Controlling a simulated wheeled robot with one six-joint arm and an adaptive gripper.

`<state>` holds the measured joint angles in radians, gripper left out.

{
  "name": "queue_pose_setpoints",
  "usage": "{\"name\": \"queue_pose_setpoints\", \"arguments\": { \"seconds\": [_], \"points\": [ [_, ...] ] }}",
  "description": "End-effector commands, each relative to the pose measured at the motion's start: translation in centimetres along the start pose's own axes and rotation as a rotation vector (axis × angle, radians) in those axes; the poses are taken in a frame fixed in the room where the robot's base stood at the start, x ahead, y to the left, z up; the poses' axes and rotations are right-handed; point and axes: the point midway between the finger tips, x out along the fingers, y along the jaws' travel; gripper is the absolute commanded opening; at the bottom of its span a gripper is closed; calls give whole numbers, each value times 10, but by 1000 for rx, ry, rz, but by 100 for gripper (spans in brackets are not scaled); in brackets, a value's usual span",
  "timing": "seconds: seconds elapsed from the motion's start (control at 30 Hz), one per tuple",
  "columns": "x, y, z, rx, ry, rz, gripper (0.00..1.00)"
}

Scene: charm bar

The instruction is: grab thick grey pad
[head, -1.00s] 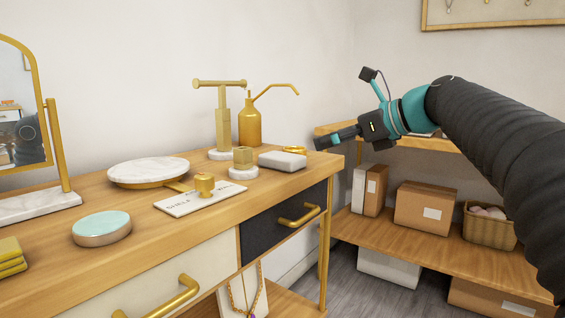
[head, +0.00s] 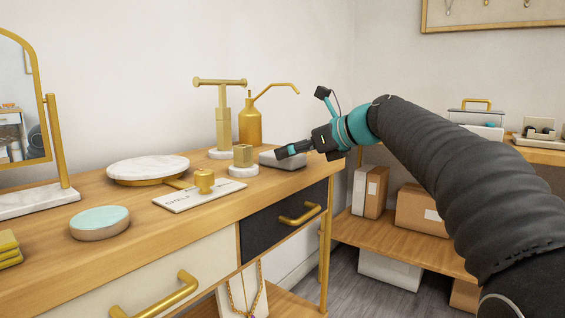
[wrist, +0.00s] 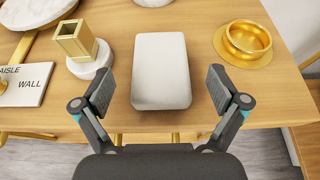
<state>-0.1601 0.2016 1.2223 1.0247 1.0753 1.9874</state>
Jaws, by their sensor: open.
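The thick grey pad (wrist: 161,70) is a pale grey rounded block lying flat on the wooden counter, near its front edge in the wrist view. In the head view the pad (head: 283,163) is at the counter's right end, partly hidden by my gripper (head: 284,151). In the wrist view my gripper (wrist: 160,89) is open and empty. One finger shows on each side of the pad's near half, with a gap at both sides. I cannot tell its exact height over the pad.
A gold square cup on a white round base (wrist: 84,45) stands left of the pad. A gold bowl (wrist: 248,42) stands right of it. A white sign card (head: 199,197) and a gold pump bottle (head: 250,122) are also on the counter. A shelf with boxes (head: 376,190) is at right.

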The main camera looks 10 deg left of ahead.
Motion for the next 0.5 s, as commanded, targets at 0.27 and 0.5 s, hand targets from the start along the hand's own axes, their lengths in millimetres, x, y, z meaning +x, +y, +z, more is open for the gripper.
{"name": "queue_pose_setpoints", "arguments": {
  "seconds": [0.27, 0.5],
  "points": [
    [34, 0, -1, -1, 1, 0, 97],
    [34, 0, 0, -1, 0, -1, 87]
  ]
}}
